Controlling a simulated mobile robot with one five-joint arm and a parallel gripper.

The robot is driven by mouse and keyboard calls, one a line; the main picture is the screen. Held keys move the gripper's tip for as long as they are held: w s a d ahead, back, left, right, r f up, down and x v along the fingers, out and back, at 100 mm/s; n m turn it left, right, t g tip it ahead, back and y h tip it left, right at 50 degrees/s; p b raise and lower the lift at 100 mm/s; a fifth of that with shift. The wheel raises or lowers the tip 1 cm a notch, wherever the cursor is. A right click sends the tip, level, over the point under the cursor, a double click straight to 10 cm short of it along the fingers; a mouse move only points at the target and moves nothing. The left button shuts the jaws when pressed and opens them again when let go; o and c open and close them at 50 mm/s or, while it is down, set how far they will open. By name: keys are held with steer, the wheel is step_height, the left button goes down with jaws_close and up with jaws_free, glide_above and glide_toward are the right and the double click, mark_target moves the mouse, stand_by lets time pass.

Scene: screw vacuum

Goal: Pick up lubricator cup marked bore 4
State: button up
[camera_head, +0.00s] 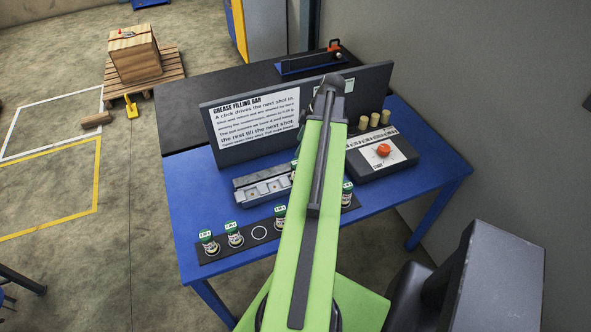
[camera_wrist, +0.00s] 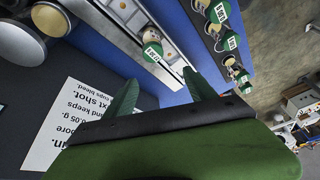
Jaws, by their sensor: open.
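Several small cups with green-and-white labels stand on a black strip (camera_head: 190,254) along the blue table's front, among them a leftmost cup (camera_head: 209,241), a second cup (camera_head: 234,233), a middle cup (camera_head: 280,217) and a right cup (camera_head: 347,193). One ring on the strip is empty. The label numbers are too small to read, so I cannot tell which is bore 4. In the wrist view, one green cup (camera_wrist: 152,51) is at the grey rack, beyond my gripper (camera_wrist: 158,90). My gripper is open and empty, apart from the cups. In the head view my arm hides it.
The grey rack (camera_head: 262,187) lies behind the strip. A dark panel with a grease filling sign (camera_head: 255,120) stands behind it. A control box with a red knob (camera_head: 383,150) is at right, with several tan cylinders (camera_head: 374,120) behind it.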

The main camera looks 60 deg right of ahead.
mark_target(294, 171)
steer(key=s+d, duration=0.3)
steer(key=s, duration=0.1)
steer(key=shift+n, duration=0.3)
steer(key=b+x, duration=1.1)
steer(key=shift+w+a+f, duration=0.1)
steer(key=shift+w+a, duration=0.1)
steer(key=shift+w, duration=0.1)
steer(key=shift+w+a+f+b, duration=0.1)
steer(key=shift+w+f+b, duration=0.1)
steer(key=shift+f+b, duration=0.1)
steer(key=shift+r, duration=0.1)
steer(key=b+x, duration=0.4)
steer(key=x, duration=0.1)
steer(key=shift+w+a, duration=0.1)
steer(key=shift+w, duration=0.25)
steer(key=shift+r, duration=0.15)
steer(key=shift+c, duration=0.3)
jaws_close()
